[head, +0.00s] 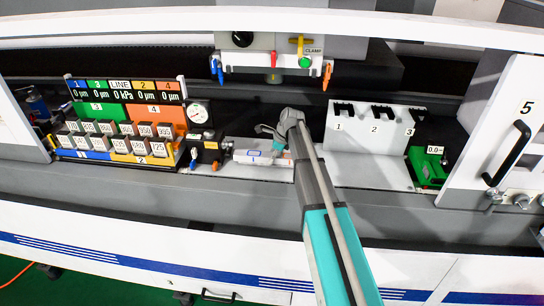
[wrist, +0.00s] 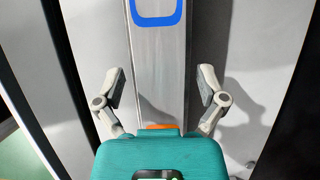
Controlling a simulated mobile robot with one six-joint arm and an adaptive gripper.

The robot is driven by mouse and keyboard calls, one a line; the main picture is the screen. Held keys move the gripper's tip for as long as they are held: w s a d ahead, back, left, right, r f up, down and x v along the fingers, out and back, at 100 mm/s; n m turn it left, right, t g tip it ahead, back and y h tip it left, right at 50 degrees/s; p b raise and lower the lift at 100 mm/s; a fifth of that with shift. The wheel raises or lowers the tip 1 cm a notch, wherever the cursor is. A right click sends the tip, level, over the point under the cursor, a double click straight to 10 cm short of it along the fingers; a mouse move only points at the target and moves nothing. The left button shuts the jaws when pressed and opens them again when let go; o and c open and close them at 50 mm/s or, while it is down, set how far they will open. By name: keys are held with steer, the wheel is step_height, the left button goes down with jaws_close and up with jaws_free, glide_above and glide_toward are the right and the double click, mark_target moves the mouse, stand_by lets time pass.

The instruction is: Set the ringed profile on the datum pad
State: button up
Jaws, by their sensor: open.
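The ringed profile is a long grey bar (wrist: 158,62) with a blue rounded ring mark, upright in the wrist view. In the head view the pale profile (head: 275,161) lies on the light ledge, its blue mark near its left part. My gripper (wrist: 160,84) is open, with one finger on each side of the profile and visible gaps between. In the head view my gripper (head: 271,134) is over the profile's right part. I cannot tell for sure which surface is the datum pad; a green block (head: 428,168) labelled 0.0 sits at the right.
A coloured rack (head: 118,140) of numbered blocks stands left, with a round gauge (head: 198,113). A white holder (head: 370,145) with slots 1, 2 and 3 stands right of my arm. A clamp unit (head: 290,52) hangs above. A white door (head: 500,130) marked 5 bounds the right.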

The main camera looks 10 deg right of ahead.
steer(key=shift+r, duration=0.2)
steer(key=p+v, duration=0.4)
steer(key=shift+r+p, duration=0.25)
steer(key=shift+p, duration=0.05)
steer(key=w+p+v, duration=0.1)
steer(key=p+v, duration=0.5)
steer(key=v, duration=0.1)
steer(key=shift+s+r+p, duration=0.2)
steer(key=shift+s+p, duration=0.2)
steer(key=shift+s, duration=0.15)
steer(key=shift+d, duration=0.15)
stand_by(0.4)
steer(key=s+a+n+h, duration=0.2)
steer(key=s+n, duration=0.8)
steer(key=s, duration=0.3)
steer(key=s+a+f+n+g+h, duration=0.1)
steer(key=s+a+n+h, duration=0.1)
steer(key=s+n, duration=0.9)
steer(key=s, duration=0.3)
steer(key=shift+s+f+n, duration=0.25)
steer(key=shift+s+n, duration=0.05)
steer(key=shift+s, duration=0.05)
steer(key=shift+a, duration=0.1)
